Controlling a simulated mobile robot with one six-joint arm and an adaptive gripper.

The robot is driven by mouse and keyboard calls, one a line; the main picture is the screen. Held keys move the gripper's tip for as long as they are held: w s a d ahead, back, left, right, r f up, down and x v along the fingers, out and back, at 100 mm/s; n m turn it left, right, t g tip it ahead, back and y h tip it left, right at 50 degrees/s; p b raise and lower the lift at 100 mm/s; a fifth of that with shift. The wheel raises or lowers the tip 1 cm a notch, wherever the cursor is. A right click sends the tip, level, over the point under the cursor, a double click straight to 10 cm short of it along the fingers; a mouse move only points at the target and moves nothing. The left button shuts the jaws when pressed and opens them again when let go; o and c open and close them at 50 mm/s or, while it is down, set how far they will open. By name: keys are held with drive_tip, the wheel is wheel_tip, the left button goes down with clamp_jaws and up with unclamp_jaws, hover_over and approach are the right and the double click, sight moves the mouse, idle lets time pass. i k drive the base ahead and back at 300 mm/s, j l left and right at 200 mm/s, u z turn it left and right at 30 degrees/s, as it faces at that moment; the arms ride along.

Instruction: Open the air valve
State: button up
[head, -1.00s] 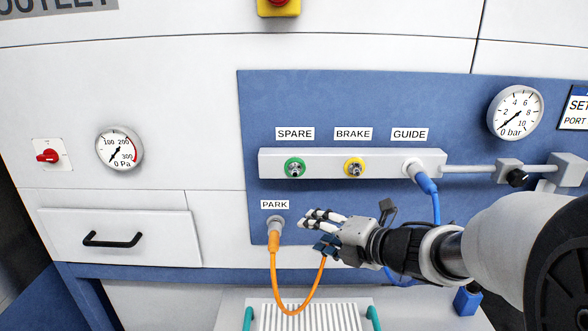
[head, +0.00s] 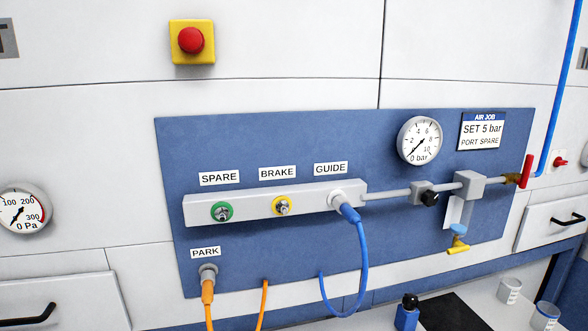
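The air valve is at the right end of the grey pipe in the head view. It has a brass body (head: 511,179) and a red lever (head: 526,171). The lever stands nearly upright, across the line of the pipe. A blue air line (head: 560,90) comes down from above to the valve's right side. The pressure gauge (head: 419,141) has its needle near 0 bar. A black knob (head: 430,198) sits on the pipe left of the valve. My gripper is not in view.
A grey manifold (head: 300,205) carries the SPARE, BRAKE and GUIDE ports. A blue hose (head: 364,265) hangs from GUIDE, an orange hose (head: 208,300) from PARK. A red emergency button (head: 191,40) is above. Cups (head: 509,291) and a blue bottle (head: 406,315) stand below.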

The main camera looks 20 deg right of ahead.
sight(522, 182)
drive_tip(key=z, duration=1.75)
